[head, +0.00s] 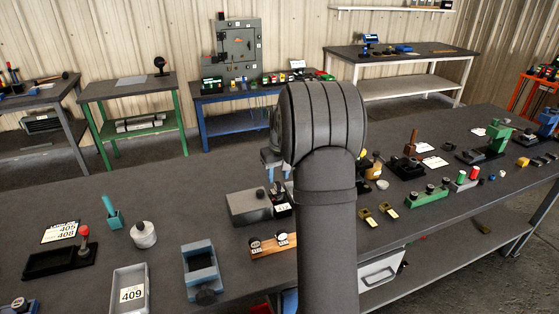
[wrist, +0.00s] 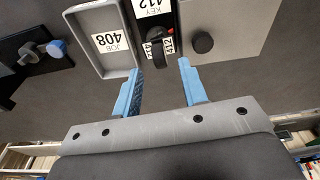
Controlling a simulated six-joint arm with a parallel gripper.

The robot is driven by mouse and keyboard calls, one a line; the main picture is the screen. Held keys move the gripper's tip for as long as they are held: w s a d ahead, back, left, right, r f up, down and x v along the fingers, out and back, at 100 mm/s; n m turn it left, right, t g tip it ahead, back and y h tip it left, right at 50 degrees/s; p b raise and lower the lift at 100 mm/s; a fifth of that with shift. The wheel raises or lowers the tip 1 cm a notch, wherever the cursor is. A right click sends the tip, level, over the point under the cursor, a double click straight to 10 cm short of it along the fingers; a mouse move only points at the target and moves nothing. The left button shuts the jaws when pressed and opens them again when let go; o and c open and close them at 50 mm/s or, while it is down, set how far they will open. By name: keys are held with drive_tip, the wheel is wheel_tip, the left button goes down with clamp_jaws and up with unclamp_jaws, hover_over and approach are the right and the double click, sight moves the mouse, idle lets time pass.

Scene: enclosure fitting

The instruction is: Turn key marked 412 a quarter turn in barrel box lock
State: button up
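In the wrist view, a dark key (wrist: 160,50) with white 412 tags stands on a narrow black block (wrist: 171,8) labelled KEY 412. Beside it on the right is a grey box (wrist: 228,28) with a round black barrel (wrist: 203,42) on top. My gripper (wrist: 159,65) has its two blue fingers apart, one on each side of the key's near end, with nothing visibly gripped. Whether the fingers are level with the key is unclear. In the head view, the grey box (head: 248,208) stands left of my arm; my gripper is mostly hidden behind it.
A grey tray (wrist: 130,70) labelled JOB 408 lies close left of the key. Farther left is a black tray (wrist: 12,52) holding a blue-ended part.

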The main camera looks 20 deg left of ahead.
sight(278, 182)
drive_tip(key=shift+w+a+f, duration=0.1)
drive_tip(key=shift+a+f, duration=0.05)
drive_tip(key=shift+f, duration=0.9)
drive_tip(key=shift+w+a+f, duration=0.1)
drive_tip(key=shift+f, duration=0.95)
clamp_jaws()
